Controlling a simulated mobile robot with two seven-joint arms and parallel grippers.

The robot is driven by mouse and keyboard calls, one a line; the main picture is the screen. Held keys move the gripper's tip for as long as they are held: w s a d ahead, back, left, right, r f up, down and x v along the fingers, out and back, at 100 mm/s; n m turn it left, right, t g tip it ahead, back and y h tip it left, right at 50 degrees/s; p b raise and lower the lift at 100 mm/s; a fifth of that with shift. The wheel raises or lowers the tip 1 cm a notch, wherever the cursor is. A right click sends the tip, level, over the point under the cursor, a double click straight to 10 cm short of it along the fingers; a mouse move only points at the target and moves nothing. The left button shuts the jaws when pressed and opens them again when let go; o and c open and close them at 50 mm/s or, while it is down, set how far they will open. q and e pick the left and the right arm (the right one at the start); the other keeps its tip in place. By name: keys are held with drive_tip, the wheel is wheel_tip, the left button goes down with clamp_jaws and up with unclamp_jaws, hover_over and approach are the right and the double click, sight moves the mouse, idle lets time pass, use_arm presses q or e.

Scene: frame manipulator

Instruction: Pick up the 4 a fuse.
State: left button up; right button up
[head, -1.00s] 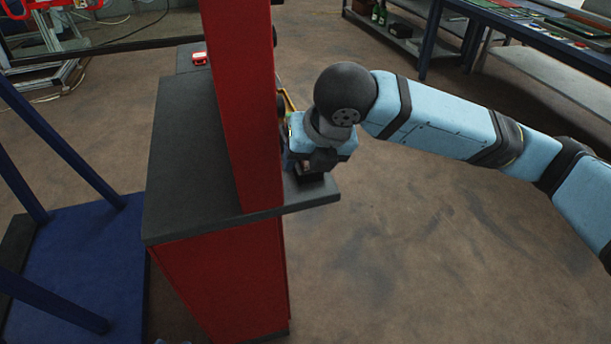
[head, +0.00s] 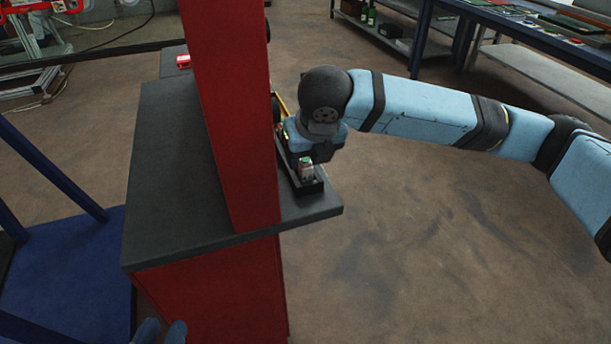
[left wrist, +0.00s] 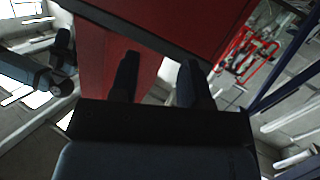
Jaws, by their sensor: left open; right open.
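A small pale object with green and red marks (head: 306,168), which looks like a fuse, stands in a narrow black tray (head: 313,187) on the dark shelf right of the red post. Its label is too small to read. My right gripper (head: 322,153) is just above and behind it, apart from it as far as I can tell; its fingers are mostly hidden by its own body. My left gripper (head: 162,331) is open and empty at the bottom edge, in front of the cabinet. The left wrist view shows its two spread fingers (left wrist: 157,80) with nothing between them.
The red post (head: 232,120) rises through the dark cabinet top (head: 165,190), between my two grippers. A red item (head: 183,62) lies at the back. A blue frame (head: 60,175) stands left. Open floor (head: 430,250) lies to the right.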

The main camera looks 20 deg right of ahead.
sight(306, 161)
drive_tip(key=b+x, duration=0.1)
drive_tip(key=x, duration=0.1)
drive_tip(key=b+x, duration=0.1)
drive_tip(key=x, duration=0.1)
drive_tip(key=shift+w+d+f, duration=0.2)
drive_tip(key=shift+w+f, duration=0.05)
drive_tip(key=shift+w, duration=0.2)
drive_tip(key=shift+w+f, duration=0.1)
drive_tip(key=shift+f, duration=0.05)
use_arm(q)
drive_tip(key=r, duration=0.1)
drive_tip(key=d+r+t+h, duration=0.1)
drive_tip(key=r, duration=0.1)
drive_tip(key=r+t+h, duration=0.1)
drive_tip(key=shift+w+d+r, duration=0.2)
drive_tip(key=shift+d+r, duration=0.05)
drive_tip(key=shift+d, duration=0.1)
use_arm(e)
drive_tip(key=c, duration=1)
